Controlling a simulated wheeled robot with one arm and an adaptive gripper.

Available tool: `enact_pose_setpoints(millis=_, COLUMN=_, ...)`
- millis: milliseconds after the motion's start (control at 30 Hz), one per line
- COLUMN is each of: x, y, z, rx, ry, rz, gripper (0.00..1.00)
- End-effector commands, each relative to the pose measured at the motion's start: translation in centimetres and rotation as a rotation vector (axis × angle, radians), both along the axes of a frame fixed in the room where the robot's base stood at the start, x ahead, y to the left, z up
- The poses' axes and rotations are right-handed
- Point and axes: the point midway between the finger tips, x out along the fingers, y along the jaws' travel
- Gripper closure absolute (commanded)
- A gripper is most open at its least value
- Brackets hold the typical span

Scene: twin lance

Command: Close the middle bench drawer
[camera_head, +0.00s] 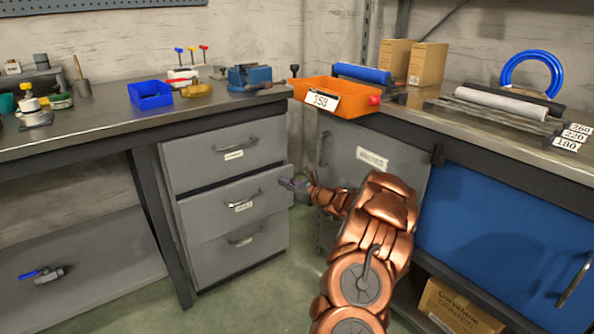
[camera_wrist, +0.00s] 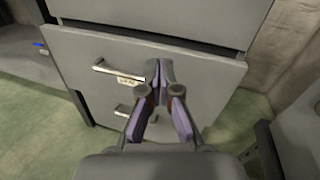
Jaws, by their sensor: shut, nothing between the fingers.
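The middle bench drawer (camera_head: 218,213) is the second of three grey drawers under the left bench. It stands out a little from the drawer above it. It has a bar handle (camera_head: 244,200) and a small white label. In the wrist view the middle drawer (camera_wrist: 210,85) fills the centre, with its handle (camera_wrist: 118,73) left of my fingers. My gripper (camera_head: 295,184) is shut and empty, at the right end of the drawer front in the head view. In the wrist view my gripper (camera_wrist: 158,75) overlaps the drawer front; I cannot tell whether the fingertips touch it.
The top drawer (camera_head: 200,155) looks shut, and the bottom drawer (camera_head: 215,258) sits below. A grey cabinet (camera_head: 385,160) and a blue panel (camera_head: 495,235) stand to the right. An orange bin (camera_head: 335,90) sits on the bench corner. Green floor (camera_head: 265,300) is clear before the drawers.

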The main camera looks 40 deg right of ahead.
Motion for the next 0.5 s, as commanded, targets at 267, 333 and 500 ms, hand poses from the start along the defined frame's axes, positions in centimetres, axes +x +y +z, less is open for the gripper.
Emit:
enact_pose_setpoints(millis=267, x=-3.9, y=-11.1, z=-3.7, rx=0.115, ry=-0.013, rz=-0.24, gripper=1.0)
enact_pose_setpoints(millis=333, x=-4.2, y=-12.0, z=-4.0, rx=0.124, ry=-0.016, rz=-0.26, gripper=1.0)
enact_pose_setpoints(millis=500, x=-3.5, y=-12.5, z=-4.3, rx=0.127, ry=-0.016, rz=-0.27, gripper=1.0)
